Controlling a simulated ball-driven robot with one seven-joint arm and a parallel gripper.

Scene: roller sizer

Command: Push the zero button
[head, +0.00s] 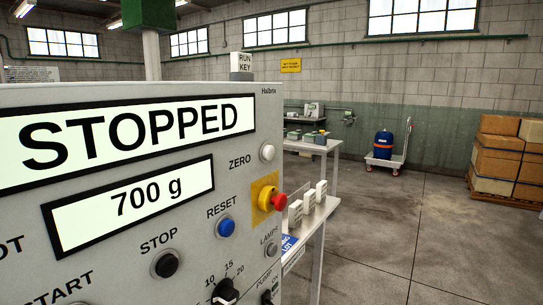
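The zero button (267,152) is a small round whitish button on the grey control panel (190,265), in the head view. It sits at the panel's upper right, just right of the printed word ZERO. The panel's upper display (130,140) reads STOPPED and the lower display (130,205) reads 700 g. My gripper is not in view, and nothing covers the zero button.
A red knob on a yellow plate (265,196) sits just below the zero button. A blue RESET button (225,227) and black STOP button (166,264) are lower. A white table (318,235) stands right behind the panel. Floor at right is open.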

